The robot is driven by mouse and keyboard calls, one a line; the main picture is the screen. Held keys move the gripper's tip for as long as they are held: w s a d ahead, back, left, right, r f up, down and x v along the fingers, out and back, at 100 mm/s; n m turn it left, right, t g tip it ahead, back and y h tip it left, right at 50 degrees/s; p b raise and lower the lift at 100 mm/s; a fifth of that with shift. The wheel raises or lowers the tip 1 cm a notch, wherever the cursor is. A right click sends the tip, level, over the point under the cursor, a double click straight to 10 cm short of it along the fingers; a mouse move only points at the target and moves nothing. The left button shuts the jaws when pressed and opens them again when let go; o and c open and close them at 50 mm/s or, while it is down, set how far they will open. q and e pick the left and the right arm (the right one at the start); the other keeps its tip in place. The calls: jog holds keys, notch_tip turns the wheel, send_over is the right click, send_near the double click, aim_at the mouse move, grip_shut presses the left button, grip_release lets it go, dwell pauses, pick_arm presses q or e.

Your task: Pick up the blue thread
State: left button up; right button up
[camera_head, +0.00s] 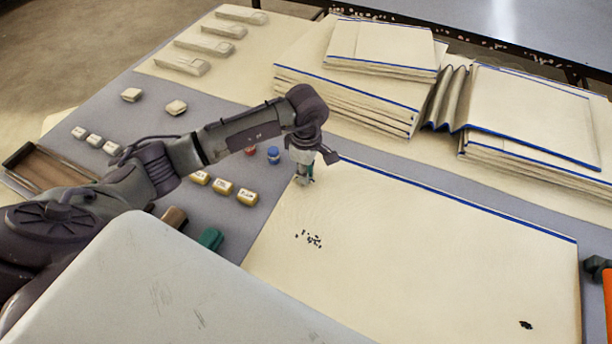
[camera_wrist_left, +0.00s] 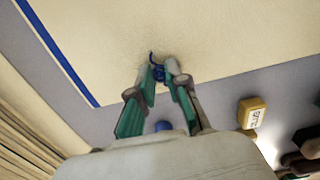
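A small curl of blue thread (camera_wrist_left: 156,70) lies on the cream cloth (camera_wrist_left: 215,35), near its edge. In the left wrist view it shows between and just beyond my left fingertips. My left gripper (camera_wrist_left: 158,75) points down at it, fingers apart with a narrow gap. Whether the fingertips touch the cloth is unclear. My right gripper is not in view.
Stacks of folded cream cloths (camera_head: 345,95) stand behind. A blue spool (camera_head: 273,155), a red spool (camera_head: 250,150) and yellow labelled blocks (camera_head: 223,187) sit left of the gripper. Dark scraps (camera_head: 309,239) lie on the cloth. A wooden tray (camera_head: 45,168) is far left.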

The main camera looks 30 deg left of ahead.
pick_arm(q)
jog(key=shift+r, duration=0.15)
jog(key=shift+r, duration=0.3)
jog(key=r, duration=0.2)
jog(key=d+r, duration=0.1)
jog(key=shift+r+b, duration=0.35)
jog(key=shift+b, duration=0.05)
jog(key=s+d+r+p, duration=0.1)
jog(key=s+d+r, duration=0.1)
jog(key=d+r, duration=0.8)
jog(key=shift+s+d+r+p, duration=0.2)
jog(key=shift+s+r+p, duration=0.15)
jog(key=shift+r, duration=0.35)
